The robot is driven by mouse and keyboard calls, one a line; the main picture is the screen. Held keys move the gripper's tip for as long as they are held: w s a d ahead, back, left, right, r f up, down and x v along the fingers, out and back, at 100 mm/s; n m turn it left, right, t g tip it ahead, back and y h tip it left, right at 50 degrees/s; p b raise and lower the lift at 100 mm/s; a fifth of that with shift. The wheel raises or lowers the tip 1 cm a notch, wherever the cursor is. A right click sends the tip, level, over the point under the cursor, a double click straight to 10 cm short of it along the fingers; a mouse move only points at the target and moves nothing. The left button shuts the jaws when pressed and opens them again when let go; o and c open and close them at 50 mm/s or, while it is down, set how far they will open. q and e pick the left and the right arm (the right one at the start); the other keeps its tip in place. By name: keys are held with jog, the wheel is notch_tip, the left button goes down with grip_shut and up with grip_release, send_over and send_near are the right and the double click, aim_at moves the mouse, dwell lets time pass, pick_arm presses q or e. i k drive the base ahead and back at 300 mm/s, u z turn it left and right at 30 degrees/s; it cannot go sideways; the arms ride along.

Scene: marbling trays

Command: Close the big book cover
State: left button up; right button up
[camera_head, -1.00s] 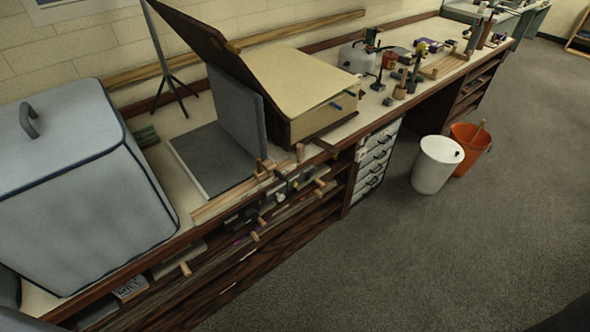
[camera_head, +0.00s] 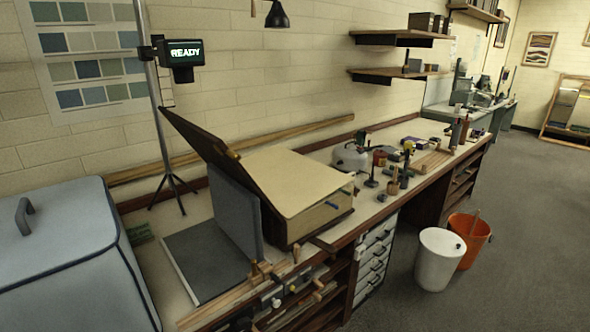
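The big book (camera_head: 296,180) lies on the long workbench (camera_head: 160,213), a thick block with a cream top. Its dark brown cover (camera_head: 205,148) stands open, tilted up and leaning to the left of the block. A brass-coloured piece shows at the cover's edge near the block. Neither of my grippers is in view.
A grey upright panel (camera_head: 236,212) stands left of the book, partly under the tilted cover, by a flat grey board (camera_head: 200,262). A grey covered case (camera_head: 50,235) fills the left. A white bin (camera_head: 439,262) and orange bucket (camera_head: 469,240) stand on the floor.

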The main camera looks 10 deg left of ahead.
aim_at(209, 146)
jog(key=u, duration=0.9)
jog(key=k, duration=0.6)
jog(key=u, duration=0.6)
jog(key=i, duration=1.15)
jog(key=u, duration=0.4)
